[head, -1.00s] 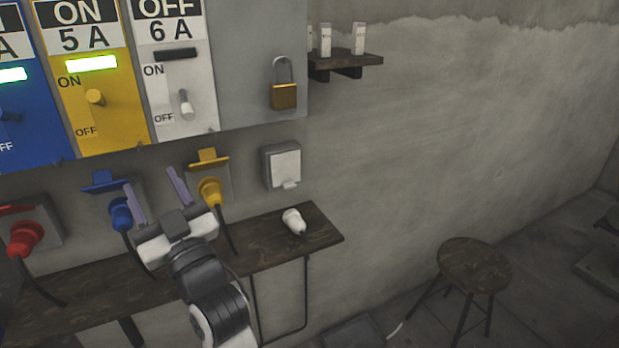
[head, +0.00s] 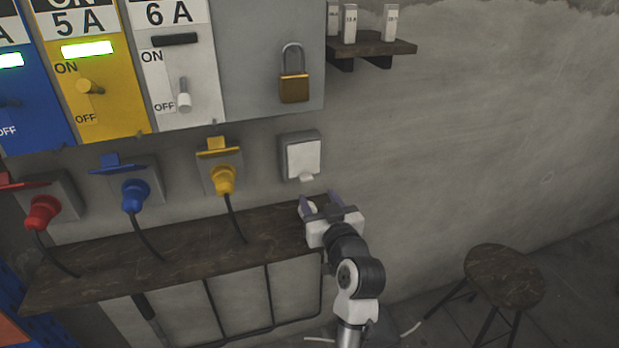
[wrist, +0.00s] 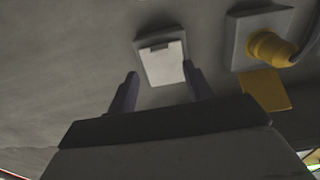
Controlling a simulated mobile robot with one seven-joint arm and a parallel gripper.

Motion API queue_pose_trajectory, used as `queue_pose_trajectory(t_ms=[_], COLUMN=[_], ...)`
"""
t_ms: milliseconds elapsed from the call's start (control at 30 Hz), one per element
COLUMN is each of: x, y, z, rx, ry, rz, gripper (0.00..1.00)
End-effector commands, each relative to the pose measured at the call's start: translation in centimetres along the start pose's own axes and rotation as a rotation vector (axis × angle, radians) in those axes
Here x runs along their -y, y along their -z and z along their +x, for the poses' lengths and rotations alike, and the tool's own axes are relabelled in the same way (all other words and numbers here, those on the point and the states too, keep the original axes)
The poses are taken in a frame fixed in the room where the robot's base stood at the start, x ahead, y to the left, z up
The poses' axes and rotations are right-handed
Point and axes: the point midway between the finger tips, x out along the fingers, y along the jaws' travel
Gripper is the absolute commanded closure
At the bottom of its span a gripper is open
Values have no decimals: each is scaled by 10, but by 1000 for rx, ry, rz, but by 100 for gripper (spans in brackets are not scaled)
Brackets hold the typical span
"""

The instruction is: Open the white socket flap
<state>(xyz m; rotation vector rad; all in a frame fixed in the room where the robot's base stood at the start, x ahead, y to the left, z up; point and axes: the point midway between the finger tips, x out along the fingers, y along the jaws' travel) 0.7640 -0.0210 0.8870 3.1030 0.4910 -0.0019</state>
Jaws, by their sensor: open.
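The white socket flap (head: 303,158) lies shut over a grey wall socket below the padlock, with a small tab at its lower edge. It also shows in the wrist view (wrist: 162,62), upper middle, appearing upside down with the tab at the top. My gripper (head: 320,200) is open and empty, below the flap in the head view. In the wrist view its two fingers (wrist: 160,92) point toward the flap and stand apart from it. The white plug (head: 309,208) on the shelf is mostly hidden behind my gripper.
A wooden shelf (head: 180,255) runs beneath the sockets. The yellow plug (head: 223,181) sits in its socket left of the white flap, with blue (head: 135,195) and red (head: 42,211) plugs farther left. A padlock (head: 294,87) hangs above.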

Motion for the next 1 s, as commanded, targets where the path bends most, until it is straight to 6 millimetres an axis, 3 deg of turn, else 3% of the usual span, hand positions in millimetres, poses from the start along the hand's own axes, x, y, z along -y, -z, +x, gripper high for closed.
queue_pose_trajectory(t_ms=[200, 400, 800, 1000], x=[1, 0, 0, 0], y=[2, 2, 0, 0], z=[46, 71, 79, 78], rx=[0, -1, -1, -1], ry=[2, 1, 0, 0], rz=[1, 0, 0, 0], gripper=[49, 49, 49, 74])
